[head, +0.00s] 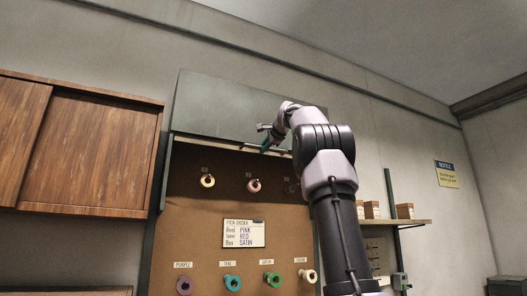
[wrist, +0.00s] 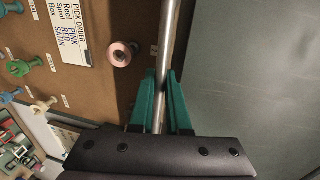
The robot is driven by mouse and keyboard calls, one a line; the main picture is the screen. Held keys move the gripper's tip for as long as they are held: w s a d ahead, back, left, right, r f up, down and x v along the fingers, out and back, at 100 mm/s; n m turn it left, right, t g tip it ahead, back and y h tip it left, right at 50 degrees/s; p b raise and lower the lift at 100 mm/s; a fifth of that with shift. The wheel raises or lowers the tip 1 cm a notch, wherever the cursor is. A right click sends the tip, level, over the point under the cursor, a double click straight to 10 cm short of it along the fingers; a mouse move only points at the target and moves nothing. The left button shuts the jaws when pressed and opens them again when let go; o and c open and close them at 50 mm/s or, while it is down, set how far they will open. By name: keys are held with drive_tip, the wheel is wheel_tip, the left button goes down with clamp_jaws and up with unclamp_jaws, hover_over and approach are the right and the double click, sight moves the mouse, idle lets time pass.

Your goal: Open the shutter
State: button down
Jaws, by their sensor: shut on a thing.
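The shutter (head: 222,105) is a dark grey-green panel at the top of the pegboard cabinet in the head view. It is up, with the board below it uncovered. It also fills the right side of the wrist view (wrist: 250,75). A metal bar handle (wrist: 168,45) runs along its lower edge. My gripper (wrist: 160,88) has green fingers, one on each side of the bar, and is shut on it. In the head view my gripper (head: 266,146) is at the shutter's lower edge, and my arm hides the right part of the board.
The brown board (head: 200,225) carries several coloured reels on pegs, including a pink reel (head: 254,186), and a pick order card (head: 244,233). A wooden cabinet (head: 85,140) is on the left. A shelf (head: 400,222) with small boxes is on the right.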

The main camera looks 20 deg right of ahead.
drive_tip(key=c, duration=0.9)
unclamp_jaws()
drive_tip(key=shift+f, duration=0.1)
